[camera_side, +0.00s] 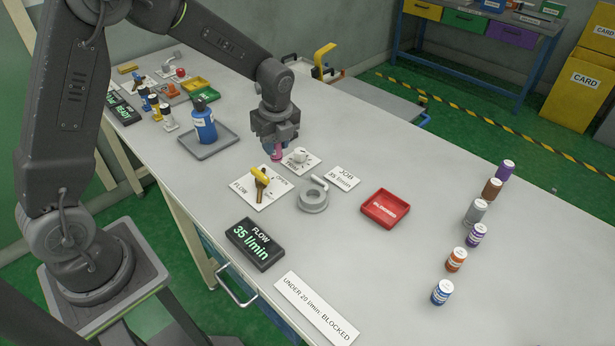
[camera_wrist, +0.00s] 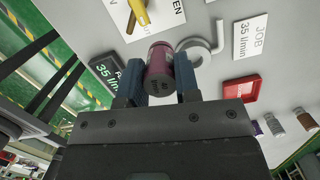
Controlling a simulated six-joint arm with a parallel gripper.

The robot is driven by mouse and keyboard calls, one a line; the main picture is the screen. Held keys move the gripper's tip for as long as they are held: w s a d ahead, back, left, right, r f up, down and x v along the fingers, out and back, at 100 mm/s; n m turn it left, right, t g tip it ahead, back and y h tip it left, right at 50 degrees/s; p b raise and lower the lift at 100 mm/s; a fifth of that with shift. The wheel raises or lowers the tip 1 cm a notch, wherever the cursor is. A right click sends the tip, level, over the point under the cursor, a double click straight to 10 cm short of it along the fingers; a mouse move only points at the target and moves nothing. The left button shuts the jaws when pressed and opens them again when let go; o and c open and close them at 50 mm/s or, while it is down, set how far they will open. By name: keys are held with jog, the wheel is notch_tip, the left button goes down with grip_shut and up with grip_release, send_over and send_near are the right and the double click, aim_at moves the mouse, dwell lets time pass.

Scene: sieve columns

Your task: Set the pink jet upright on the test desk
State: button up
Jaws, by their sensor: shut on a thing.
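The pink jet (camera_wrist: 158,62) is a short cylinder with a dark, lettered end facing the wrist camera. My gripper (camera_wrist: 160,82) is shut on it, with one blue finger on each side. In the side view my gripper (camera_side: 276,147) points down over the grey test desk (camera_side: 430,240), and a bit of the pink jet (camera_side: 276,156) shows below it. The jet is behind the flow valve plate, near the trim knob (camera_side: 301,156). Whether it touches the desk cannot be told.
The yellow-handled flow valve (camera_side: 261,181), a grey ring fixture (camera_side: 313,198) and a red tray (camera_side: 385,209) are close by. The flow display (camera_side: 254,243) reads 35 l/min. Several small jars (camera_side: 475,212) line the right. A blue bottle (camera_side: 204,125) stands on a grey tray.

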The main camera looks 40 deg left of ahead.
jog(key=w+d+f, duration=0.1)
jog(key=d+f, duration=0.1)
jog(key=d, duration=0.4)
jog(key=w+d+f+m, duration=0.1)
jog(key=d+f, duration=0.2)
jog(key=d, duration=0.3)
jog(key=w+d+f+m, duration=0.1)
jog(key=d+f, duration=0.1)
jog(key=d, duration=0.3)
jog(key=shift+w+d+f, duration=0.15)
jog(key=shift+d, duration=0.25)
jog(key=shift+d+f, duration=0.1)
jog(key=shift+d, duration=0.05)
jog(key=shift+f, duration=1.95)
jog(key=shift+f, duration=0.1)
jog(key=o, duration=0.9)
jog(key=r, duration=0.4)
jog(key=d+r, duration=0.1)
jog(key=r, duration=0.7)
jog(key=shift+s+d+r, duration=0.1)
jog(key=shift+s+d, duration=0.2)
